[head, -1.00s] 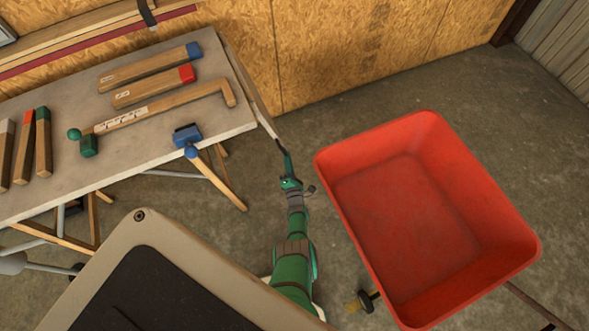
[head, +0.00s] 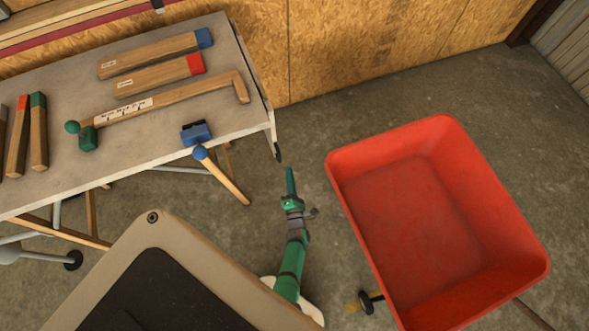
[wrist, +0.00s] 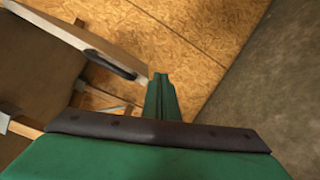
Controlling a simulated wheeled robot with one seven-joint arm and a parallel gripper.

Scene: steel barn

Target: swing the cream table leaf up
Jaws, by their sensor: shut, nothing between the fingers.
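The table leaf (head: 256,78) hangs from the right end of the work table (head: 165,150), seen nearly edge-on as a narrow strip in the head view. A dark handle (head: 278,152) is at its lower front corner. The wrist view shows the leaf's pale edge (wrist: 62,34) and the dark handle (wrist: 108,66) left of the fingers. My green gripper (head: 290,172) is shut and empty, just below and right of the handle in the head view, with a small gap. The shut fingers also show in the wrist view (wrist: 161,84).
A red cart tub (head: 410,220) stands close on the right. A plywood wall (head: 370,45) is behind. Concrete floor is clear between table and tub.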

